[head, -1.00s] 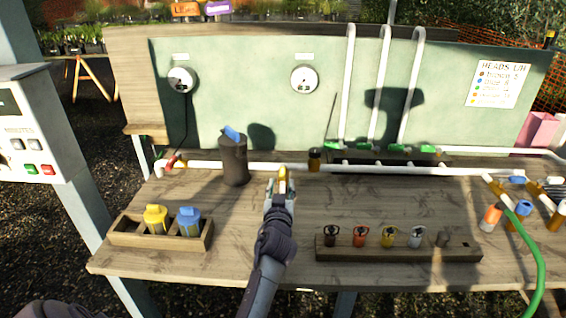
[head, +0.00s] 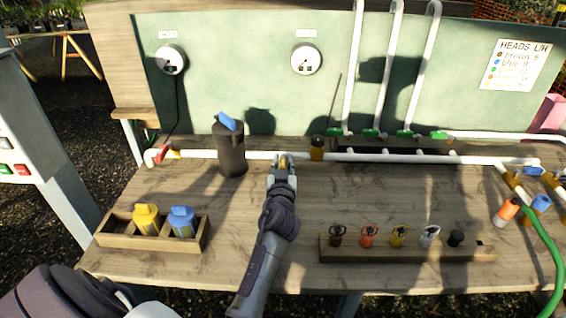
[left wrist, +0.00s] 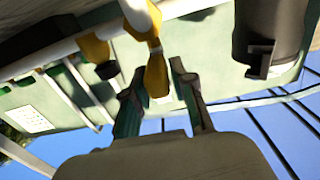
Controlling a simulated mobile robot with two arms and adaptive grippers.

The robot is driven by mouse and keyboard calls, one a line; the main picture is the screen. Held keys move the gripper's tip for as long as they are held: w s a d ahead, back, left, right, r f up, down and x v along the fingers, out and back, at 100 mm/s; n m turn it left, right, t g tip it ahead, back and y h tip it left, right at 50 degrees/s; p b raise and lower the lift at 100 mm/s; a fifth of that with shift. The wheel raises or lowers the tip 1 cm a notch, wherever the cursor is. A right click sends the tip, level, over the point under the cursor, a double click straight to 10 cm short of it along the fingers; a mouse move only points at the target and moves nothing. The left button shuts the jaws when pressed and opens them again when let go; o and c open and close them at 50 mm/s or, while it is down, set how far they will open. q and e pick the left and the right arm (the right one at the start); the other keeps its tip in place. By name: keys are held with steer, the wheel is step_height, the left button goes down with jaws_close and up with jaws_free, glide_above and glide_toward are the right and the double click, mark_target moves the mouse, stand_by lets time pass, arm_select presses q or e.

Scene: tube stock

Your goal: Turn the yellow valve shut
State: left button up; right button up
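The yellow valve's handle (head: 284,162) is at the white pipe in the middle of the bench, mostly hidden by my left gripper (head: 282,163). In the left wrist view the yellow handle (left wrist: 156,75) hangs from a yellow fitting on the white pipe. It lies between the two fingers of my left gripper (left wrist: 157,77), nearer the left finger. The fingers are apart, with a gap visible on the right side of the handle. Whether the left finger touches it I cannot tell. My right gripper is not in view.
A dark canister with a blue top (head: 231,150) stands left of the gripper. A black-capped fitting (head: 317,149) is close on the right. A tray with yellow and blue bottles (head: 152,244) and a wooden rack (head: 408,254) of small heads stand in front.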

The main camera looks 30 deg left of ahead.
arm_select(q)
steer(key=shift+c, duration=1.2)
jaws_close()
steer(key=shift+a, duration=0.1)
steer(key=shift+a+r+p, duration=0.1)
steer(key=shift+r+p, duration=0.05)
steer(key=shift+p, duration=0.6)
steer(key=shift+s+a+m+t+h+p, duration=0.1)
steer(key=shift+a+m+t+h+p, duration=0.3)
steer(key=shift+m+h+p, duration=0.75)
steer(key=shift+s+a+m+t+h+p, duration=0.1)
steer(key=shift+a+m+t+h+p, duration=0.3)
steer(key=shift+m+h+p, duration=0.7)
steer(key=shift+s+a+m+t+h+p, duration=0.1)
steer(key=shift+a+m+t+h+p, duration=0.35)
steer(key=shift+h+p, duration=1.15)
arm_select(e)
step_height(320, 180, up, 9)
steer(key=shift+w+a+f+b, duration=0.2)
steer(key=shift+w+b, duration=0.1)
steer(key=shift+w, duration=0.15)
arm_select(q)
steer(key=shift+d+m+h, duration=0.2)
steer(key=shift+m+h, duration=0.1)
steer(key=shift+h, duration=0.25)
